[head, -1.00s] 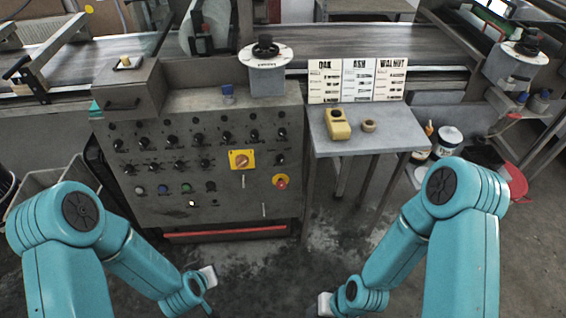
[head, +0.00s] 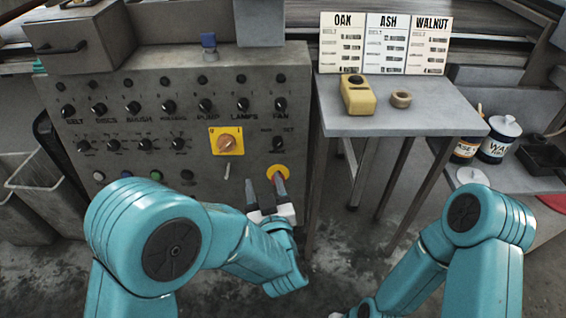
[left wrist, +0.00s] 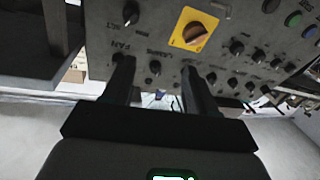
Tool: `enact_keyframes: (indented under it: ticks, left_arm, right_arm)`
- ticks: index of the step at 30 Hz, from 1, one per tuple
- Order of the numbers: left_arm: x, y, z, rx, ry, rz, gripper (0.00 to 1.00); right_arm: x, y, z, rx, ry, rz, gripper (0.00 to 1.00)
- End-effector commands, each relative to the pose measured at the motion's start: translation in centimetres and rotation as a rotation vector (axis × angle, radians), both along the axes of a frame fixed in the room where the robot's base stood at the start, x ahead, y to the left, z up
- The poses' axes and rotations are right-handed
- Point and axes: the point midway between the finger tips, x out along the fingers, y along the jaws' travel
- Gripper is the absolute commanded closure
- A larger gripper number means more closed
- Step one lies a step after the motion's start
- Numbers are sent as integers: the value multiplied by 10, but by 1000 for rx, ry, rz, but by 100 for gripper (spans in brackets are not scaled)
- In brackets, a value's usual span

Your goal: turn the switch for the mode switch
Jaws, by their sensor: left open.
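A small black knob (head: 279,143) with a short label on each side sits on the grey control panel (head: 140,80), right of the yellow-plated orange rotary switch (head: 227,142). I take this knob for the mode switch; the lettering is too small to be sure. It also shows in the left wrist view (left wrist: 131,13), above the FAN knob (left wrist: 117,58). My left gripper (head: 265,186) is open and empty, below the knob in the head view. I see no contact with the knob. My right gripper is out of view.
Rows of similar black knobs fill the panel, with a toggle lever (head: 227,172) near my left gripper. A side table (head: 430,122) on the right holds a yellow device (head: 357,95), a ring (head: 401,99) and wood charts (head: 384,45).

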Motion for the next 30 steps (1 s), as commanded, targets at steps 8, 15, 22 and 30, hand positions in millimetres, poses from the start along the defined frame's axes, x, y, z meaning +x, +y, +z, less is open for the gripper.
enact_keyframes:
  ticks: [8,15,22,30]
  left_arm:
    - [-22,-44,-20,-4,-40,-98,43]
    - [7,-43,-19,-7,-43,-98,43]
    - [64,-40,-20,-6,-43,-99,43]
    - [122,-36,-19,-5,-43,-101,43]
  right_arm:
    - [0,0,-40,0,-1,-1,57]
    - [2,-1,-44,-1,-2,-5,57]
    - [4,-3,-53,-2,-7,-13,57]
    - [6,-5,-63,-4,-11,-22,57]
